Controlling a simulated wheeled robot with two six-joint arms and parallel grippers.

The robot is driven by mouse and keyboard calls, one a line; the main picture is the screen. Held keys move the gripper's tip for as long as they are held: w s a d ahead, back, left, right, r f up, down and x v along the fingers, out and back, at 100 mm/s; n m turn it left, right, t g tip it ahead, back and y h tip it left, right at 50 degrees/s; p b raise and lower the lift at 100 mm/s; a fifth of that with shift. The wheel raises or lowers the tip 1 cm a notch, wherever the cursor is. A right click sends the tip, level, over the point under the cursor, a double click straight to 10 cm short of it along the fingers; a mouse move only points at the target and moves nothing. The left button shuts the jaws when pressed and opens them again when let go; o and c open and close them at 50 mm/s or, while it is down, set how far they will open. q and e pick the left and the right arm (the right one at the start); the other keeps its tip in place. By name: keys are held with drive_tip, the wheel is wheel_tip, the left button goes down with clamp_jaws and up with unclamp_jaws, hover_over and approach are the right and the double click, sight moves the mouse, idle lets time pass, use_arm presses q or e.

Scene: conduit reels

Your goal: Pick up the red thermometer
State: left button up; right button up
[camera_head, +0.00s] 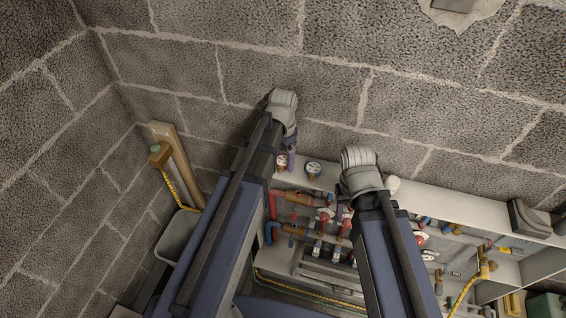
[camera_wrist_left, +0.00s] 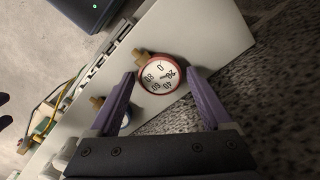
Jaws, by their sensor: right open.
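The red thermometer (camera_head: 281,161) is a round white dial with a red rim, near the back of the white panel. In the left wrist view its dial (camera_wrist_left: 159,76) faces me, with a brass stem at its upper left. My left gripper (camera_wrist_left: 162,78) is open, with its purple fingers on either side of the dial and visible gaps to both. In the head view, my left gripper (camera_head: 289,154) is just beside the red thermometer. My right gripper (camera_head: 343,211) is over the pipework, mostly hidden by its own wrist, and open.
A blue-rimmed gauge (camera_head: 313,168) stands just right of the red one. Red, blue and brass pipes with valves (camera_head: 300,198) fill the panel's front. A rough block wall (camera_head: 330,90) rises close behind. A wooden board (camera_head: 180,165) leans at the left.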

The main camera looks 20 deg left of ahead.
use_arm(q)
drive_tip(key=c, duration=1.1)
drive_tip(key=shift+r, duration=0.15)
